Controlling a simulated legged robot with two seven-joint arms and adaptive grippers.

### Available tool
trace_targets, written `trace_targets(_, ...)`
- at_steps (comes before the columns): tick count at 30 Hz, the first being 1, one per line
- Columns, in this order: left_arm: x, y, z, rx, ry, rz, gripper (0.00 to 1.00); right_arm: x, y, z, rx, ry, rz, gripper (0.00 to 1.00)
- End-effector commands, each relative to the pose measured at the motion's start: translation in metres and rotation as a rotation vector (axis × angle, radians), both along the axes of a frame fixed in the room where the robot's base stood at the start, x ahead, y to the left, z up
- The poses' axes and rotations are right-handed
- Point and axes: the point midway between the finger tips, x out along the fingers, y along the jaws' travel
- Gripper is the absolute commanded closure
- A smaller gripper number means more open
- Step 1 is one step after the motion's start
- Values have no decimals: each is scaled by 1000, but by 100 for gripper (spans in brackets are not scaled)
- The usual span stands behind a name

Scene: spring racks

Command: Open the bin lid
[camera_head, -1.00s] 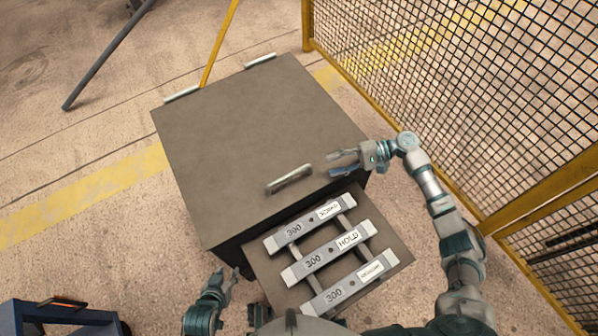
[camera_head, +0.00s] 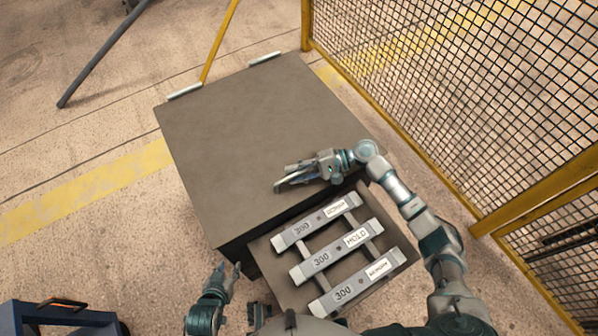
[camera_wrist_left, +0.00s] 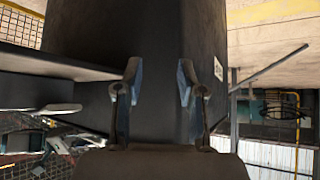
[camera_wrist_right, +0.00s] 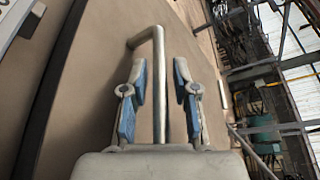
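The grey-brown bin lid (camera_head: 255,130) is shut flat on the dark bin (camera_head: 232,250) in the head view. Its metal bar handle (camera_wrist_right: 159,80) runs between the fingers of my right gripper (camera_wrist_right: 159,85) in the right wrist view, with a gap on both sides. In the head view, my right gripper (camera_head: 285,178) covers most of the handle near the lid's front edge. The right fingers are open. My left gripper (camera_head: 228,270) is low at the bin's front left; its fingers stand apart and empty before the bin's dark wall in the left wrist view (camera_wrist_left: 159,85).
A shelf (camera_head: 385,280) in front of the bin carries a rack with several grey labelled bars (camera_head: 335,252). A yellow-framed mesh fence (camera_head: 450,90) stands on the right. A blue cart (camera_head: 60,318) is at lower left. The floor left of the bin is clear.

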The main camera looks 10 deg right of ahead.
Motion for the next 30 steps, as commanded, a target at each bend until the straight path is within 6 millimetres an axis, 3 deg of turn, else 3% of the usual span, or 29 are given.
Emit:
trace_targets(1, 0, 2, 0, 7, 1, 1, 61, 0, -1, 0, 1, 0, 0, 91)
trace_targets(3, 0, 7, -1, 18, 2, 1, 61, 0, -3, 0, 6, -1, 1, 100)
trace_targets(20, -2, 3, 0, 7, 11, 4, 61, 0, -10, 1, 9, 2, 0, 100)
trace_targets(26, -28, 12, -6, 44, 140, 6, 61, 2, -12, 14, 4, 15, -3, 100)
trace_targets(30, -57, 22, -12, 82, 293, 16, 61, 4, -13, 27, -4, 34, -4, 100)
